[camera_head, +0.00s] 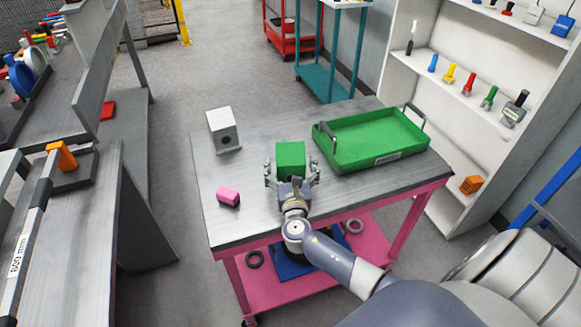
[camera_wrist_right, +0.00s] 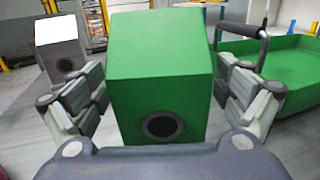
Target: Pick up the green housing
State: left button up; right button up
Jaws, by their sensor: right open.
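The green housing (camera_head: 290,157) is a box with a slanted top, standing on the grey top of the pink table (camera_head: 258,223). In the right wrist view the green housing (camera_wrist_right: 160,90) fills the middle, with a dark round hole low in its near face. My right gripper (camera_head: 292,174) is open at the near side of the housing. In the right wrist view its fingers (camera_wrist_right: 158,100) stand left and right of the housing, with a visible gap on the right; contact on the left I cannot tell. My left gripper is not in view.
A grey housing (camera_head: 223,128) stands to the left, and a pink cylinder (camera_head: 228,197) lies nearer. A green tray (camera_head: 358,158) with raised handles sits close on the right. White shelves (camera_head: 457,140) stand beyond the table's right side.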

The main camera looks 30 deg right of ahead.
jog(key=shift+w+d, duration=0.1)
jog(key=shift+w, duration=0.05)
jog(key=c, duration=1.3)
